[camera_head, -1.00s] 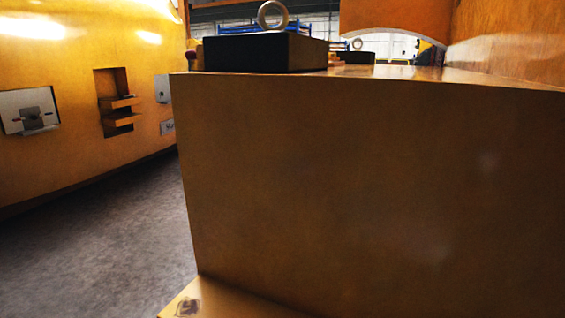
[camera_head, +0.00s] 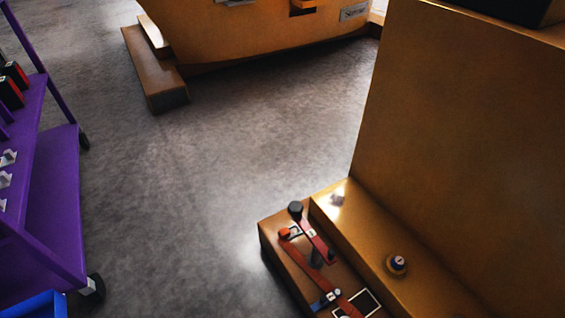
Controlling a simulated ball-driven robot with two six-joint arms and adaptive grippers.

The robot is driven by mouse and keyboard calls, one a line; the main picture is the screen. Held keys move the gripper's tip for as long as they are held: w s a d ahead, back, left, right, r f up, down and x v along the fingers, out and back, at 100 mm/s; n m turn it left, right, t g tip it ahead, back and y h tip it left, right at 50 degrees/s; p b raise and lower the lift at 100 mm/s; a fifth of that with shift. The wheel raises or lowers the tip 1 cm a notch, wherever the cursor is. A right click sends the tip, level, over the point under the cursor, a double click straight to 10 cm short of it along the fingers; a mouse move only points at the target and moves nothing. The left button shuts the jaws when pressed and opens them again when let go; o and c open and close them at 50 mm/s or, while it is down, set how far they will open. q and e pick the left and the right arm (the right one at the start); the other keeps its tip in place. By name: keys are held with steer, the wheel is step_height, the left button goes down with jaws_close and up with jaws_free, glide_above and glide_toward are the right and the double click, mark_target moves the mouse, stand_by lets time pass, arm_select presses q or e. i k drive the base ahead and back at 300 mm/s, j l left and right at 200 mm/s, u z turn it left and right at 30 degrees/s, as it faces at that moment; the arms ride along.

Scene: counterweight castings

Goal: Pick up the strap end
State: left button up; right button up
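A red strap (camera_head: 317,243) lies on the low brown ledge (camera_head: 283,262) at the bottom, right of centre. A second length of red strap (camera_head: 346,304) shows nearer the bottom edge, beside a small metal piece (camera_head: 324,301). An orange-red piece (camera_head: 284,232) and a dark round knob (camera_head: 296,208) are at the strap's far end. I cannot tell which piece is the strap end. Neither of my grippers is in view.
A large orange-brown block (camera_head: 460,130) fills the right, with a step (camera_head: 400,245) bearing a small round fitting (camera_head: 397,263). A purple wheeled cart (camera_head: 55,215) stands at left, with a blue bin (camera_head: 40,305) below. Grey floor (camera_head: 220,150) between is clear.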

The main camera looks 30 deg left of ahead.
mark_target(284, 233)
steer(key=i+j+u, duration=0.1)
steer(key=j+u, duration=0.35)
steer(key=j+z, duration=0.15)
steer(key=z, duration=1.65)
steer(key=u, duration=1.8)
